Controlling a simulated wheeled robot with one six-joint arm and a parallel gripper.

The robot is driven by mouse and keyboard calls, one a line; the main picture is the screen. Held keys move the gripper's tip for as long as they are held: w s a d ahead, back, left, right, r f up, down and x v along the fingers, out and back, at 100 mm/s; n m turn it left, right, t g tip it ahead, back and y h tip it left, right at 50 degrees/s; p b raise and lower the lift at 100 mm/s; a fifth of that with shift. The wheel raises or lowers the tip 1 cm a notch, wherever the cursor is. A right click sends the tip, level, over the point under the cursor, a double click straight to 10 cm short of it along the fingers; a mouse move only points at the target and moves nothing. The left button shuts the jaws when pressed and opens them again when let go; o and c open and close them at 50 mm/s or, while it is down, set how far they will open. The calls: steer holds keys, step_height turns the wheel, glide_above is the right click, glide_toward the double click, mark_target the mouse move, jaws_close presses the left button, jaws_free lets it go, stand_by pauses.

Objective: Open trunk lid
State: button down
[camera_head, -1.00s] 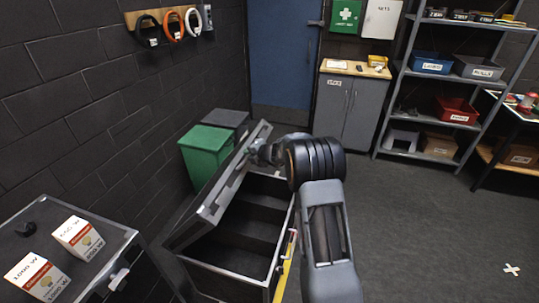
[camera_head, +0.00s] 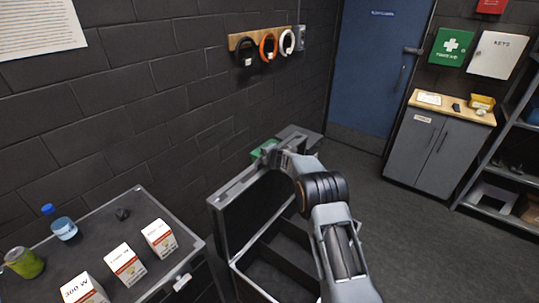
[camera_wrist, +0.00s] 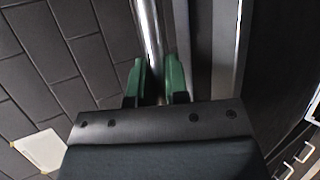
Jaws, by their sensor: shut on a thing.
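The trunk (camera_head: 236,268) stands open on the floor at the lower middle of the head view, its dark inside split into compartments. Its lid (camera_head: 250,212) is raised, close to upright, with a metal rim along the top edge. My gripper (camera_head: 272,156) is at the far part of that top edge, partly hidden by my own wrist. In the wrist view, the green fingers of my gripper (camera_wrist: 156,88) are shut on the shiny metal rim of the lid (camera_wrist: 148,35), one finger on each side.
A grey bench (camera_head: 100,225) with bulb boxes, a blue-capped bottle (camera_head: 61,224) and a green can (camera_head: 24,262) is left of the trunk. Bins (camera_head: 298,138) stand behind the lid near the brick wall. Floor is clear right of my arm.

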steer(key=shift+w+a, duration=0.25)
steer(key=shift+f, duration=0.1)
steer(key=c, duration=1.1)
jaws_free()
steer(key=shift+s+d+r+b, duration=0.25)
steer(key=shift+s+d+b, duration=0.05)
steer(key=shift+s+b, duration=0.25)
steer(key=b+v, duration=0.3)
steer(key=v, duration=0.9)
steer(key=shift+s+r+b, duration=0.2)
steer(key=shift+s+b, duration=0.05)
steer(key=shift+b, duration=0.15)
